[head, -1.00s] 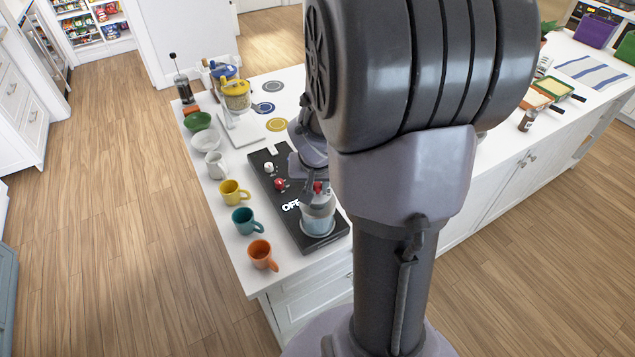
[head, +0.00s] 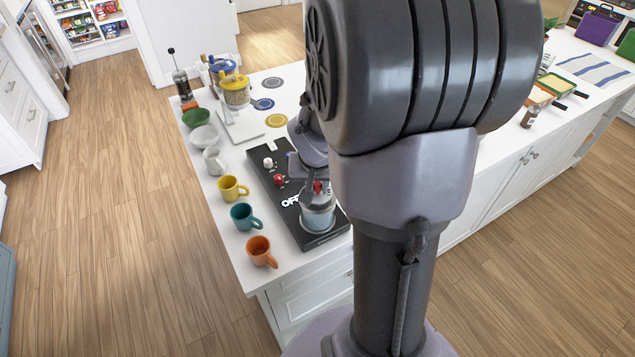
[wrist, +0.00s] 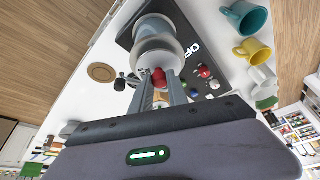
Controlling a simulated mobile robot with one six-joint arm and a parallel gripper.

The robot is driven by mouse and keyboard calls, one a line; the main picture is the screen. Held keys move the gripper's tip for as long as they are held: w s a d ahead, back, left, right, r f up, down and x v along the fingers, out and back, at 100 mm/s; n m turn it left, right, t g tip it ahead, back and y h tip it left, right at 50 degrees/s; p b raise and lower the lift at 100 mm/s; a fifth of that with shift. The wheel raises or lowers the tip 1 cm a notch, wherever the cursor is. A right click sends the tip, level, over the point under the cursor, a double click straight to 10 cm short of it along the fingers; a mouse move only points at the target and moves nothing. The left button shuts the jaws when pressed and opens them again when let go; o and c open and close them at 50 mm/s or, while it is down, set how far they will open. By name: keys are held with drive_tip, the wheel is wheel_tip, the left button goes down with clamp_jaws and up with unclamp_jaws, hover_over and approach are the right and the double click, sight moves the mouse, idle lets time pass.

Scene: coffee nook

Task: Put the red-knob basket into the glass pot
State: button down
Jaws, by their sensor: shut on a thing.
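The red knob of the basket (wrist: 159,75) shows between my fingertips in the wrist view. My gripper (wrist: 160,88) is shut on this knob. The basket's pale round body is below the knob, in line with the glass pot (wrist: 153,28). In the head view the glass pot (head: 318,221) stands on the near end of the black hotplate panel (head: 272,190), below my gripper (head: 316,181). The basket appears at the pot's mouth or partly inside. I cannot tell how deep it sits, since the walls overlap and my arm hides part of it.
Orange (head: 259,250), teal (head: 243,217) and yellow (head: 231,188) mugs stand along the counter's left edge beside the panel. A white pitcher (head: 213,162) and bowls stand farther back. Red and white knobs are on the panel.

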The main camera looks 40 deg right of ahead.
drive_tip(key=shift+f+b, duration=0.65)
drive_tip(key=shift+b, duration=0.1)
idle(0.7)
drive_tip(key=c, duration=1.2)
unclamp_jaws()
drive_tip(key=p+v, duration=0.5)
drive_tip(key=v, duration=1.3)
drive_tip(key=s+a+f+n+t+y+b, duration=0.1)
drive_tip(key=s+a+f+b, duration=0.1)
drive_tip(key=a+f+b, duration=0.2)
drive_tip(key=s+a+f+n+y+b, duration=0.2)
drive_tip(key=a+f+b, duration=0.2)
drive_tip(key=a, duration=0.7)
drive_tip(key=s+a+f+n+t+y+b, duration=0.1)
drive_tip(key=s+a+f+y+b, duration=0.1)
drive_tip(key=a+b, duration=0.5)
drive_tip(key=shift+s+a+f+t, duration=0.15)
drive_tip(key=shift+s+f+t, duration=0.15)
drive_tip(key=shift+s+f, duration=0.45)
